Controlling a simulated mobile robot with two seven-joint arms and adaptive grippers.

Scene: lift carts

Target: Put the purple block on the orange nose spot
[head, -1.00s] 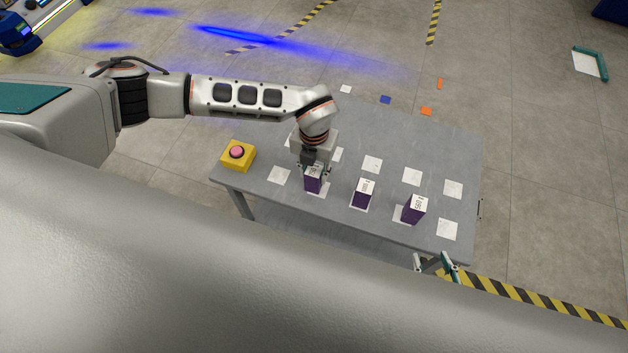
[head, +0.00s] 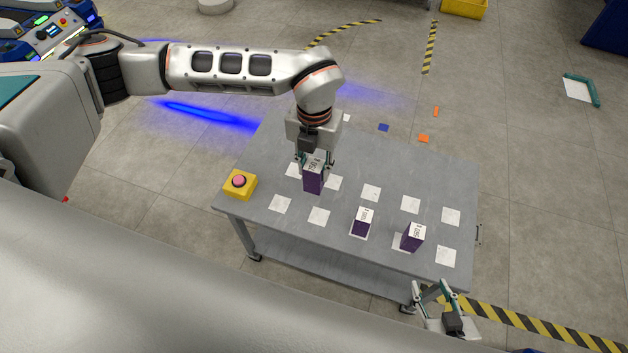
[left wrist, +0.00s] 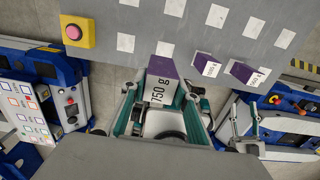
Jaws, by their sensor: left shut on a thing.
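My left gripper (head: 315,160) is shut on a purple block (head: 313,181) with a white top, held upright above the grey table. The left wrist view shows this block (left wrist: 160,80) marked 750 g between the fingers. Two other purple blocks stand on the table, a middle one (head: 361,224) and a right one (head: 412,238). An orange square (head: 423,138) shows just past the table's far edge, with a smaller orange mark (head: 436,111) beyond it; which is the nose spot I cannot tell. My right gripper (head: 436,292) is open and empty by the table's near right corner.
The grey table (head: 285,235) carries two rows of white squares, several bare. A yellow box with a pink button (head: 239,184) sits at its left end. A blue square (head: 383,127) lies left of the orange one. Striped tape (head: 515,315) marks the floor at lower right.

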